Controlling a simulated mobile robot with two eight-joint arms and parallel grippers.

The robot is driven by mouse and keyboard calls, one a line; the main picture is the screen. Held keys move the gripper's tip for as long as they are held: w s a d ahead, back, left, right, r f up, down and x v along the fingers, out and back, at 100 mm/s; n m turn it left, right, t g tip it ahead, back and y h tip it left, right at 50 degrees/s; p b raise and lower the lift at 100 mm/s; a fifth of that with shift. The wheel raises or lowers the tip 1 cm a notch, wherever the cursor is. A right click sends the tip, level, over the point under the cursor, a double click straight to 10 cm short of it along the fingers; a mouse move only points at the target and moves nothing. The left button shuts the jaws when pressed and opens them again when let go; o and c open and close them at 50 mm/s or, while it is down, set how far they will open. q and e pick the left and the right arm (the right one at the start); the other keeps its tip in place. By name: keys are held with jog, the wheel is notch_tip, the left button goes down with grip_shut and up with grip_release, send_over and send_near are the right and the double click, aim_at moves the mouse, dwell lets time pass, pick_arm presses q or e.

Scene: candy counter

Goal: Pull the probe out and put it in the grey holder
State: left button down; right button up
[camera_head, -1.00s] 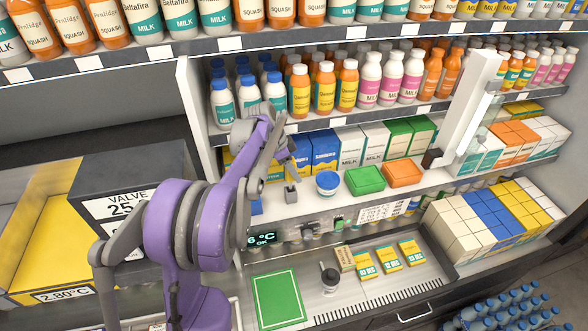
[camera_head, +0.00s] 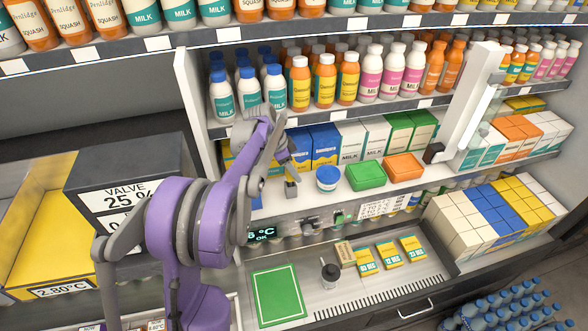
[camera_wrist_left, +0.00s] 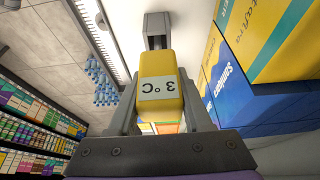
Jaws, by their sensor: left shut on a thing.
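The probe has a yellow body marked "3 °C" in the left wrist view (camera_wrist_left: 158,85), and its body also shows in the head view (camera_head: 292,171). My left gripper (camera_head: 286,158) is shut on the yellow body, with a finger on each side of it in the wrist view (camera_wrist_left: 158,110). The small grey holder (camera_head: 291,189) stands on the middle shelf right below the probe. In the wrist view the grey holder (camera_wrist_left: 157,22) lies just beyond the probe's far end. I cannot tell whether the probe's tip is inside it. My right gripper is out of view.
Blue and yellow cartons (camera_head: 325,146) stand close behind the gripper. A blue-lidded tub (camera_head: 327,178), a green box (camera_head: 366,176) and an orange box (camera_head: 403,167) sit to the right. Below are a green mat (camera_head: 278,295) and a dark-capped bottle (camera_head: 330,274).

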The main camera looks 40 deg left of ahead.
pick_arm(q)
jog(key=shift+f+b, duration=0.65)
jog(key=shift+f, duration=0.75)
jog(key=shift+c, duration=1.3)
grip_release()
jog(key=v, duration=1)
jog(key=shift+r, duration=0.4)
jog(key=shift+a, duration=0.1)
jog(key=s+d+f+n+y, duration=0.1)
jog(key=s+d+f+n, duration=0.15)
jog(key=s+d, duration=0.6)
jog(key=s+d+f+n+y, duration=0.1)
jog(key=s+d+n, duration=0.3)
jog(key=d, duration=0.8)
jog(key=s+d+f+t, duration=0.1)
jog(key=s+d+f, duration=0.1)
jog(key=s, duration=0.3)
jog(key=s+d+f+n, duration=0.1)
jog(key=s+d+f, duration=0.2)
jog(key=s+f, duration=0.1)
jog(key=shift+s+t+y, duration=0.4)
jog(key=shift+s, duration=0.05)
